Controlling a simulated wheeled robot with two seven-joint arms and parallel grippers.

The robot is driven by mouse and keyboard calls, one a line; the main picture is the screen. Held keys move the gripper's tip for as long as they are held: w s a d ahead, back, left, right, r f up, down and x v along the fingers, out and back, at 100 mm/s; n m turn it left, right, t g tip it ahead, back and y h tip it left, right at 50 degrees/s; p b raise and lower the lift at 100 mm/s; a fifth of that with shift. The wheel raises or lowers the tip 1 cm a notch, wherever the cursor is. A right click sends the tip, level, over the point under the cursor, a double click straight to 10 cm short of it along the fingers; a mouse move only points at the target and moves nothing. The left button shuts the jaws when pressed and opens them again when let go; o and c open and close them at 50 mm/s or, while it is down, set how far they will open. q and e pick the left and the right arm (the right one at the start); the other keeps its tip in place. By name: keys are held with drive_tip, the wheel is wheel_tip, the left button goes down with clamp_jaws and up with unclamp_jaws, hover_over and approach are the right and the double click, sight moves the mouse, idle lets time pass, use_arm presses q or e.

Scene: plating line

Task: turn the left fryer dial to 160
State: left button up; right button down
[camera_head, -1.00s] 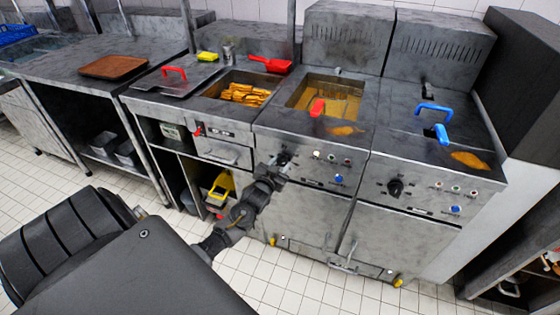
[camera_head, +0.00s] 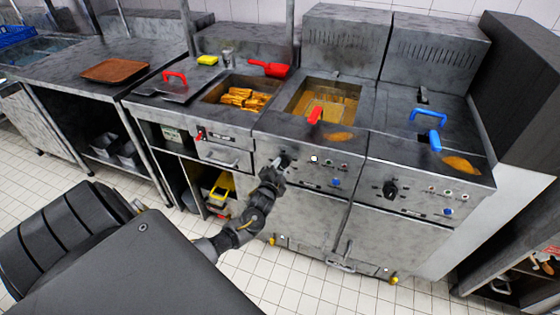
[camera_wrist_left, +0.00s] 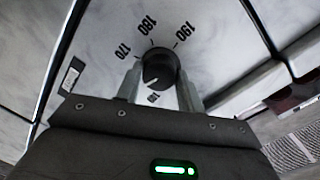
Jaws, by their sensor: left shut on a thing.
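The left fryer dial (camera_wrist_left: 159,66) is a round black knob on the grey front panel of the left fryer. The printed numbers 170, 180 and 190 show around its far side in the left wrist view. A pale mark sits on the knob's near, lower-left part; the small print beside it is hard to read. My left gripper (camera_wrist_left: 160,88) is shut on the dial, one finger on each side. In the head view the left gripper (camera_head: 279,168) reaches the panel from below left and covers part of the dial. My right gripper is not in view.
The left fryer (camera_head: 300,222) has an oil well and a red-handled basket on top. The right fryer's dial (camera_head: 390,189) and blue-handled lid (camera_head: 428,113) stand to the right. Fries (camera_head: 243,99) lie in a bin to the left. The tiled floor in front is clear.

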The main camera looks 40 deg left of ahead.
use_arm(q)
drive_tip(key=shift+w+r+m, duration=0.2)
drive_tip(key=shift+r+m, duration=0.15)
drive_tip(key=shift+m, duration=0.05)
drive_tip(key=o, duration=0.8)
drive_tip(key=shift+o, duration=0.9)
drive_tip(key=shift+w+f, duration=0.1)
drive_tip(key=shift+f, duration=0.2)
drive_tip(key=v, duration=1.1)
drive_tip(key=shift+w, duration=0.1)
